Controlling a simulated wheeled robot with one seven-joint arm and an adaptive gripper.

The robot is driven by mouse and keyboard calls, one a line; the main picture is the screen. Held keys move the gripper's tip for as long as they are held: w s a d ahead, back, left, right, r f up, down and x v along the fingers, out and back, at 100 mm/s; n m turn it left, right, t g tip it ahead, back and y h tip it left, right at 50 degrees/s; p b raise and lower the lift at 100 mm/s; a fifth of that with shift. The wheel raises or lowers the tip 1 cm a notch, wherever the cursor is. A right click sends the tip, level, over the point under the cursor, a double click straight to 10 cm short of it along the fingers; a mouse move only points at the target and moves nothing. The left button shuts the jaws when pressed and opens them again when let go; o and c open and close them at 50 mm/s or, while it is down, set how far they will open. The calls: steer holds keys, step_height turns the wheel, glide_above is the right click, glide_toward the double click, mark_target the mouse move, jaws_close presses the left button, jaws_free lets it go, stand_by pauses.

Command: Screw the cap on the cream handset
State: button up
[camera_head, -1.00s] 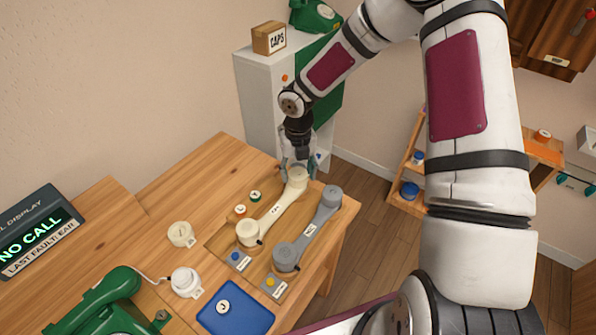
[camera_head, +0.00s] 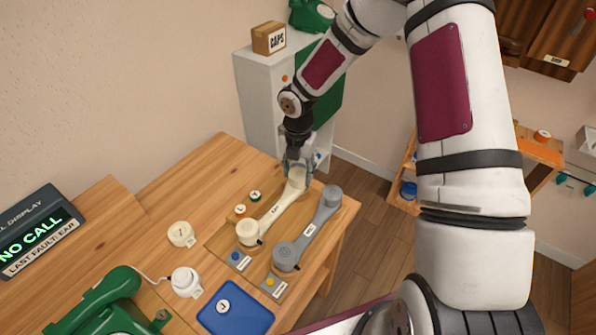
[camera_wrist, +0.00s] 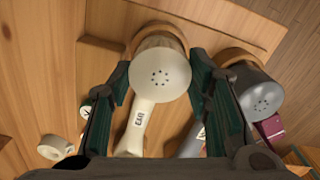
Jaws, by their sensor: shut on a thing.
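The cream handset (camera_head: 269,216) lies on the wooden board, with its label facing up. Its far end carries a round cream cap with small holes, which shows in the wrist view (camera_wrist: 160,76). My gripper (camera_head: 298,167) points down over that far end and is shut on the cap, one dark green finger on each side. Whether the cap sits fully down on the handset cannot be told. The handset's near end (camera_head: 248,232) has a round cream cap shape too.
A grey handset (camera_head: 308,229) lies close beside, to the right. Small round parts, blue and yellow buttons sit around the board. A blue tray (camera_head: 236,309) with a white disc, a loose cream cap (camera_head: 181,234), a white part (camera_head: 185,282) and a green phone (camera_head: 100,303) stand nearer.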

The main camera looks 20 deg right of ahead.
steer(key=m, duration=0.5)
steer(key=o, duration=1.1)
steer(key=shift+r+p, duration=1.25)
steer(key=shift+r, duration=2.25)
